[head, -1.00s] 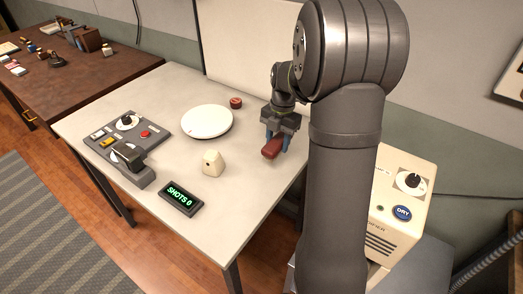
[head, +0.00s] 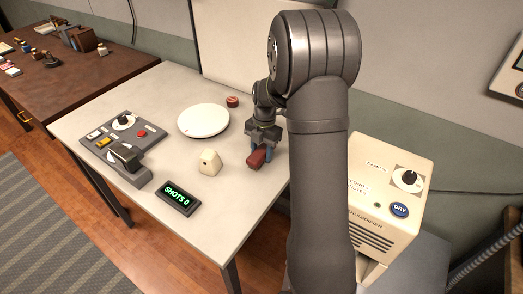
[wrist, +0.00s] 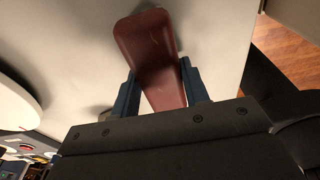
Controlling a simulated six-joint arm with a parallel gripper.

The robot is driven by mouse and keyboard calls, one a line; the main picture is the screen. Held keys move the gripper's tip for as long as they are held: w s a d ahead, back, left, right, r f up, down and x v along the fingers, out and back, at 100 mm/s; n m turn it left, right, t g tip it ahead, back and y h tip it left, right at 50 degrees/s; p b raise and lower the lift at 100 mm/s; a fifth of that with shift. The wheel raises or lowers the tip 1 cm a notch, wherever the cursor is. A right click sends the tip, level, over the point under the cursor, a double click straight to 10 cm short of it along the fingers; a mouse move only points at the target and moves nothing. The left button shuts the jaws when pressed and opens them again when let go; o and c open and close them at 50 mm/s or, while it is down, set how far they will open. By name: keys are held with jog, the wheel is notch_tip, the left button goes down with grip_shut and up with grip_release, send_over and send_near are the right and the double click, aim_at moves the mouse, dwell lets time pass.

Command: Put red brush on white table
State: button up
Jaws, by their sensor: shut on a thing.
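The red brush (head: 257,159) is a dark red block-like piece, held between the blue fingers of my gripper (head: 262,146). In the wrist view the red brush (wrist: 148,45) sticks out from between the two blue fingers of my gripper (wrist: 160,95), which are shut on it. The white table (head: 225,198) is directly below them, near its right side. I cannot tell whether the brush touches the tabletop.
A round white disc (head: 203,121), a small red-brown round piece (head: 232,101), a cream block (head: 210,162), a shots display (head: 178,197) and a control panel (head: 123,138) stand on the table. A cream machine (head: 385,215) stands at the right. The table's front is clear.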

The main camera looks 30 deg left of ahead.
aim_at(261, 151)
jog(key=o, duration=1)
notch_tip(261, 151, up, 12)
jog(key=w, duration=0.1)
jog(key=shift+w, duration=0.2)
jog(key=f, duration=0.4)
jog(key=s+f, duration=0.1)
jog(key=f, duration=0.6)
jog(key=shift+s+f, duration=0.2)
jog(key=shift+f, duration=0.15)
jog(key=shift+r, duration=1.8)
jog(key=shift+f, duration=0.15)
